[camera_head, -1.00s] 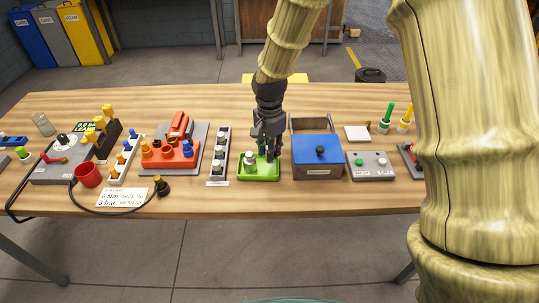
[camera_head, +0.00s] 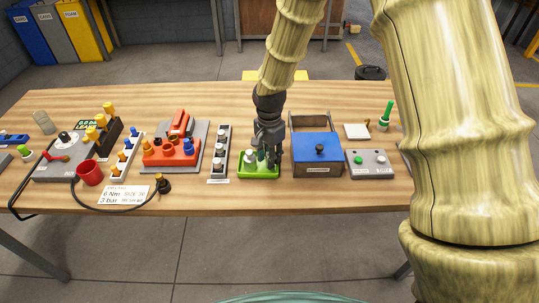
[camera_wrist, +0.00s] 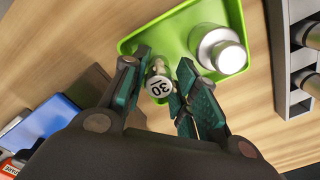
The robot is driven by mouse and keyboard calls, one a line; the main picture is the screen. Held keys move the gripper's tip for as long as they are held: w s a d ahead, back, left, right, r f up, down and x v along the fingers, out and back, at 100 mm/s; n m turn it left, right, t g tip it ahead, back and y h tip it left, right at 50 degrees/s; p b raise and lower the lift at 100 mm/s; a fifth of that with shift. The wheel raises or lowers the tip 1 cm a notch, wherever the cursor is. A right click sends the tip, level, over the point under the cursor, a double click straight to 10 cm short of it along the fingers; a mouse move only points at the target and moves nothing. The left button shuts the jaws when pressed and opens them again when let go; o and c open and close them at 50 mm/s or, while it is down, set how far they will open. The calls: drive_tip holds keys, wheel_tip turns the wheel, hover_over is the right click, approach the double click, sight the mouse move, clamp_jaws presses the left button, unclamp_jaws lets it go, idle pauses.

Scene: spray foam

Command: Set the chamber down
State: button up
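A wider white and grey cylinder (camera_wrist: 228,57) stands in the tray to the right. In the head view my gripper (camera_head: 267,160) points down into the green tray (camera_head: 258,178), and its fingers largely hide the chamber. Whether its base touches the tray is unclear.
Right of the tray stands a box with a blue lid (camera_head: 317,146). Left of it is a grey rack (camera_head: 220,155) with several round pieces, then a red fixture (camera_head: 170,153). Free table lies along the front edge.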

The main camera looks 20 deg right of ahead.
wheel_tip(320, 180, up, 12)
drive_tip(key=b, duration=0.2)
drive_tip(key=shift+r, duration=0.15)
idle(0.7)
idle(0.3)
